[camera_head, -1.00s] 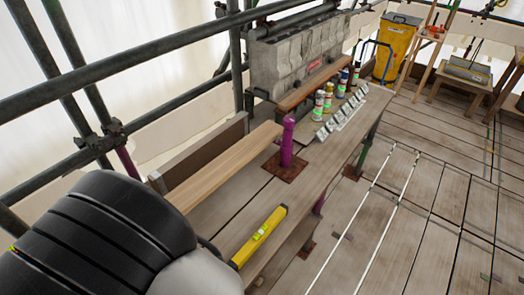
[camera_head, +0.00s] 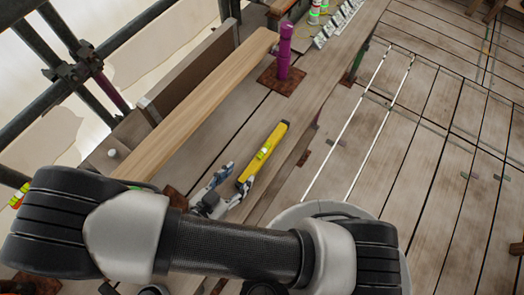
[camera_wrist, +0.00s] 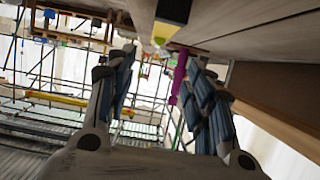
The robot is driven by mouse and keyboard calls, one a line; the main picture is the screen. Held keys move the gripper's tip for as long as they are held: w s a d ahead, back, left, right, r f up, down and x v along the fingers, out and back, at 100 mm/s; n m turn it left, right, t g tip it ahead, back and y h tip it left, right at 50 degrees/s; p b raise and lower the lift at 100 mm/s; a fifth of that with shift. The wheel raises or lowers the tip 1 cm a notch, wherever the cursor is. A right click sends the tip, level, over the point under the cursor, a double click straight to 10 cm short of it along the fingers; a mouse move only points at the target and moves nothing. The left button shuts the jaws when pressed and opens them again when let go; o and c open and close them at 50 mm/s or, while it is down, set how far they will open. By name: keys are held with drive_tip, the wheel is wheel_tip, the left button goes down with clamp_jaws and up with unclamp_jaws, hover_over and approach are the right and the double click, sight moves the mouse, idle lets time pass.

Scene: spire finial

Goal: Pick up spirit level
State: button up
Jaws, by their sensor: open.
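The yellow spirit level (camera_head: 264,152) lies on the plank bench (camera_head: 222,130), running up and to the right in the head view. Its light green vial shows near the middle. My gripper (camera_head: 237,180) is open and empty beside the level's near end, with its blue-grey fingers pointing toward it. I cannot tell whether a finger touches it. In the wrist view, the level's yellow and black end (camera_wrist: 174,14) shows at the top, beyond the spread fingers of my gripper (camera_wrist: 160,62), not between them.
A purple post (camera_head: 284,50) on a rusty plate stands beyond the level. A long pale board (camera_head: 205,103) lies along the left of the bench. Plank floor to the right is mostly clear.

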drive_tip(key=b, duration=0.2)
approach(263, 153)
drive_tip(key=x, duration=0.4)
drive_tip(key=shift+w+r, duration=0.15)
drive_tip(key=shift+r, duration=0.05)
drive_tip(key=x, duration=0.2)
drive_tip(key=b+x, duration=0.1)
drive_tip(key=x, duration=0.1)
drive_tip(key=shift+f, duration=0.3)
drive_tip(key=shift+w+d+f+b, duration=0.1)
drive_tip(key=shift+w+d+b, duration=0.2)
drive_tip(key=shift+w+b, duration=0.05)
drive_tip(key=shift+c, duration=0.4)
clamp_jaws()
